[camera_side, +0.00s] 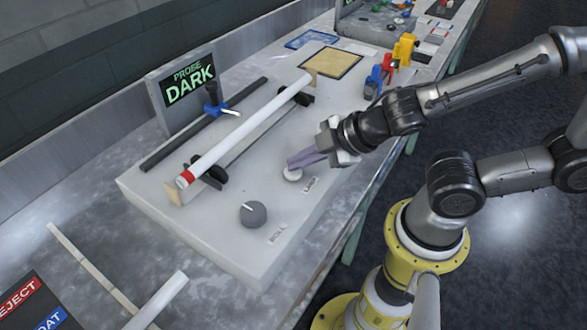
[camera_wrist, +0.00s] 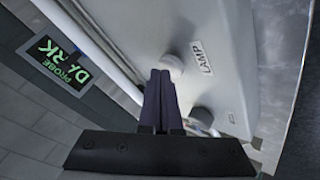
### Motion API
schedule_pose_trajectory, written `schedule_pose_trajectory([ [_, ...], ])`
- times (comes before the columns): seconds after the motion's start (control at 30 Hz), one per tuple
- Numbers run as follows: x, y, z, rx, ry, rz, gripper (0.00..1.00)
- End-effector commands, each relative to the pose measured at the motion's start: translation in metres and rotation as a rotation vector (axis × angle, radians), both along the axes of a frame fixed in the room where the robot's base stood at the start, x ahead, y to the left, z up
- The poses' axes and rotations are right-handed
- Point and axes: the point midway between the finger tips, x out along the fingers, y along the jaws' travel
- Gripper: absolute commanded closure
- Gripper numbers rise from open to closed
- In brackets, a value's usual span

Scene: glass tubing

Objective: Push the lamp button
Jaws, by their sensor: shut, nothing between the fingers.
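The lamp button (camera_side: 292,174) is a round white knob on the grey panel box, with a LAMP label (camera_side: 309,185) beside it. In the wrist view the button (camera_wrist: 173,64) sits just beyond my fingertips. My gripper (camera_side: 291,161) is shut and empty, its purple-grey fingers tilted down at the button. In the wrist view the gripper (camera_wrist: 160,74) has its fingertips at the button's edge; I cannot tell whether they touch it. The probe display (camera_side: 189,86) reads DARK in green, and it also shows in the wrist view (camera_wrist: 60,63).
A grey dial (camera_side: 253,214) stands on the same box, left of the button. A white glass tube (camera_side: 245,130) with a red end lies on black supports behind. Red, blue and yellow clamps (camera_side: 388,69) stand at the right. The panel around the button is clear.

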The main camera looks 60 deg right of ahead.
Motion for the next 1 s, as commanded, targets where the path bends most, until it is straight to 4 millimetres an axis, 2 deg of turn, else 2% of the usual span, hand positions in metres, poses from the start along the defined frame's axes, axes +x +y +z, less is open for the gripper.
schedule_pose_trajectory([
  [0.77,0.0,-0.0001,-0.005,0.001,0.0,-0.001,1.0],
  [1.0,-0.0002,-0.0003,0.0029,-0.001,0.001,-0.001,1.0],
])
